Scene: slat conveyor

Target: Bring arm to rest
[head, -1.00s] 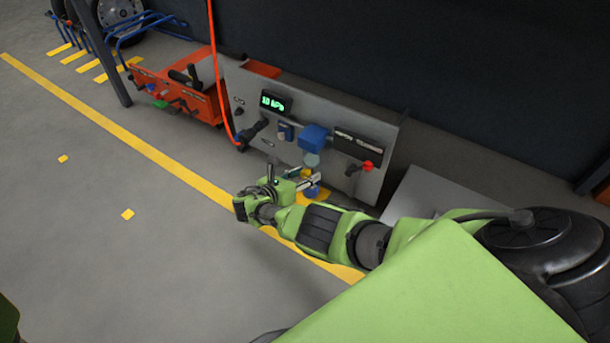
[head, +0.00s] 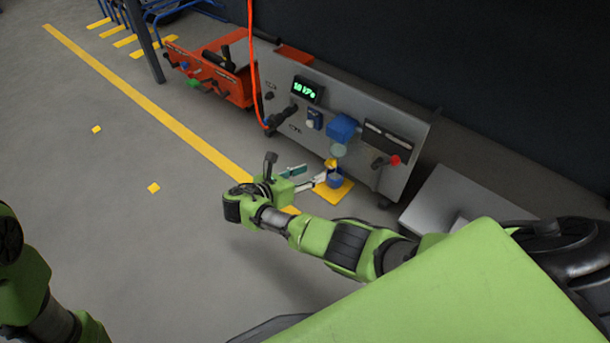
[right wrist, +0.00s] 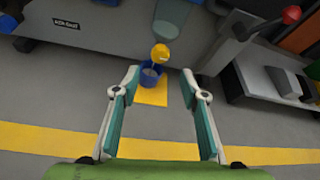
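My right arm reaches from the lower right of the head view over the floor. My right gripper (head: 306,177) is open and empty. It also shows in the right wrist view (right wrist: 165,85), with its two teal-padded fingers spread wide apart. Beyond the fingers, a blue bucket-like object (right wrist: 151,75) with a yellow top stands on a yellow floor patch; it also shows in the head view (head: 335,180). My left arm (head: 30,285) shows only in part at the lower left; its gripper is out of the picture.
A grey machine panel (head: 290,130) with a green display, levers and a blue box stands against the dark wall. An orange unit (head: 215,65) is to its left. A low grey box (head: 455,200) stands at right.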

